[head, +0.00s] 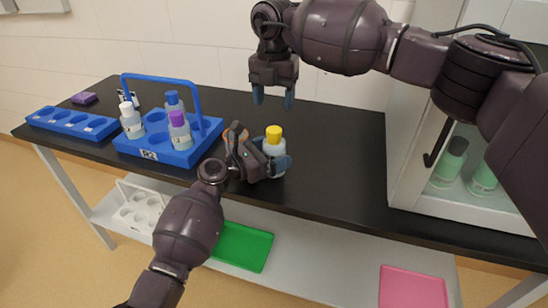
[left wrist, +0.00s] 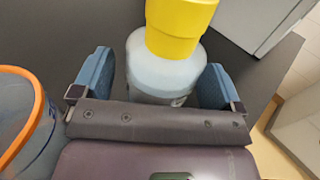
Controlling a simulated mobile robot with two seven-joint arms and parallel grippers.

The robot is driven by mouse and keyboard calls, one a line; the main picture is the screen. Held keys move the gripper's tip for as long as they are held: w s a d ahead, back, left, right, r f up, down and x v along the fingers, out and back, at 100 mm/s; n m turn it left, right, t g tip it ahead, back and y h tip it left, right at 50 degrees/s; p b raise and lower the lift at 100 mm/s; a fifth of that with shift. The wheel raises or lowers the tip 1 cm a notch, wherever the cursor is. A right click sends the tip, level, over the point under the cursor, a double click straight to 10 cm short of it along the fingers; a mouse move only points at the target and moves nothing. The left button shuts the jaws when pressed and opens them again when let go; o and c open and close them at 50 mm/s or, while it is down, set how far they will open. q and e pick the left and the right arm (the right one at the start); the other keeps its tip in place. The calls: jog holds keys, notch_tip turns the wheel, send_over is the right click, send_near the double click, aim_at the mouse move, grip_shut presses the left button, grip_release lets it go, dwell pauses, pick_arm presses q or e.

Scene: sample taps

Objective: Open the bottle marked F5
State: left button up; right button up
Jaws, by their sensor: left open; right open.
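A pale bottle (head: 274,151) with a yellow cap (head: 274,134) stands upright on the black bench; I cannot read its marking. My left gripper (head: 270,160) is open around the bottle's body, one finger on each side. In the left wrist view the bottle (left wrist: 165,75) stands between the two blue fingers (left wrist: 160,82), its yellow cap (left wrist: 180,28) above them. A gap shows on the left; contact on the right is unclear. My right gripper (head: 272,98) is open and empty, pointing down above and behind the cap.
A clear container with an orange rim (left wrist: 25,125) stands close left of my left gripper. A blue carrier (head: 165,150) marked R2 holds several bottles, one purple-capped. A blue rack (head: 72,122) lies farther left. Bench between is clear.

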aim_at(274, 130)
pick_arm(q)
jog(key=shift+c, duration=0.2)
jog(key=c, duration=1.5)
grip_shut()
pick_arm(e)
jog(key=shift+r, duration=0.15)
jog(key=m, duration=1.3)
jog(key=shift+m, duration=0.3)
jog(key=shift+f, duration=4.15)
jog(key=shift+c, duration=0.4)
